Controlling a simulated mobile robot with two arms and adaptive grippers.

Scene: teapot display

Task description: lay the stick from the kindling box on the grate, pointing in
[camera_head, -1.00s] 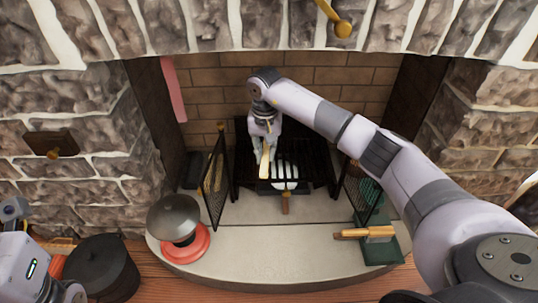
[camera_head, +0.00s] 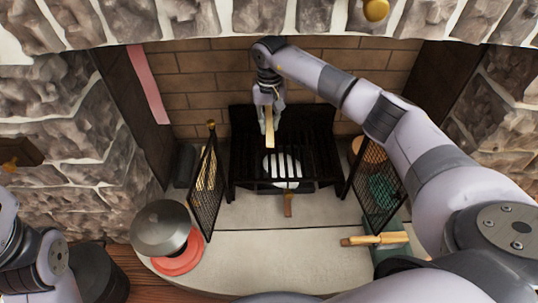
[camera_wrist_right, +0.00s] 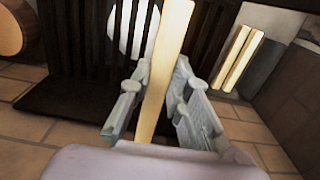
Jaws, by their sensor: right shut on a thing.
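My right gripper (camera_head: 267,112) is shut on a pale wooden stick (camera_head: 270,134) and holds it over the back part of the black grate (camera_head: 310,140). In the right wrist view the stick (camera_wrist_right: 163,72) runs up between the two fingers (camera_wrist_right: 150,110), in front of the dark bars (camera_wrist_right: 80,35). Whether the stick touches the grate cannot be told. More pale sticks (camera_head: 205,168) show behind the left mesh screen; in the wrist view two sticks (camera_wrist_right: 240,60) stand by a grey panel. My left arm shows at the left edge, but its gripper does not.
A white oval thing (camera_head: 283,168) shows at the grate's front, with a wooden handle (camera_head: 288,204) below it. Mesh screens flank the grate, left (camera_head: 206,185) and right (camera_head: 375,185). A grey lid-like dome (camera_head: 165,227) stands on the hearth, whose front middle is clear.

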